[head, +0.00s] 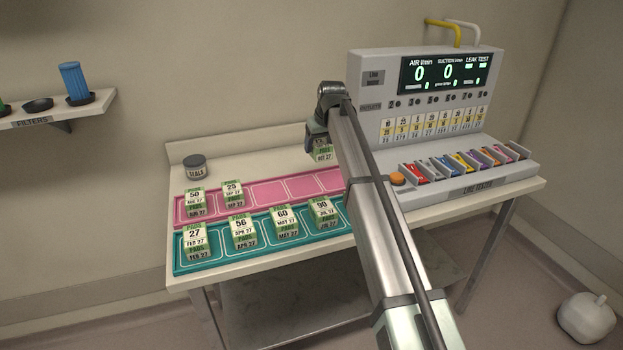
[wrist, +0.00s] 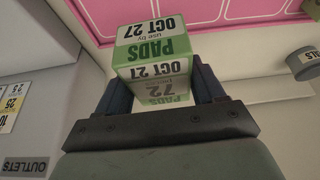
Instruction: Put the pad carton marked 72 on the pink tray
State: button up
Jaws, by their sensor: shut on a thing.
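The pad carton marked 72 (wrist: 160,79) is white and green, with OCT 27 on it. My gripper (wrist: 162,90) is shut on it, with a dark finger on each side. In the head view the carton (head: 323,153) shows partly below my gripper (head: 318,143), above the back right part of the table and partly hidden by my arm. The pink tray (head: 262,206) lies along the back of the table, to the left of and below the carton. Two cartons, marked 50 (head: 195,202) and 25 (head: 232,195), stand at its left end. Its middle slots are bare.
A teal tray (head: 262,246) in front holds cartons marked 27, 56, 60 and 90. A SEALS jar (head: 195,167) stands behind the pink tray. A line tester (head: 440,120) with a row of coloured pieces fills the table's right side.

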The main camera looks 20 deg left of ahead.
jog(key=s+a, duration=0.4)
jog(key=s, duration=0.1)
jog(key=shift+m, duration=0.3)
jog(key=shift+d+f, duration=0.15)
jog(key=shift+f, duration=2.3)
jog(key=shift+d+f, duration=0.15)
jog(key=shift+f, duration=2.3)
jog(key=shift+f, duration=0.15)
jog(key=o, duration=1.2)
jog(key=v, duration=1.2)
jog(key=shift+a, duration=0.1)
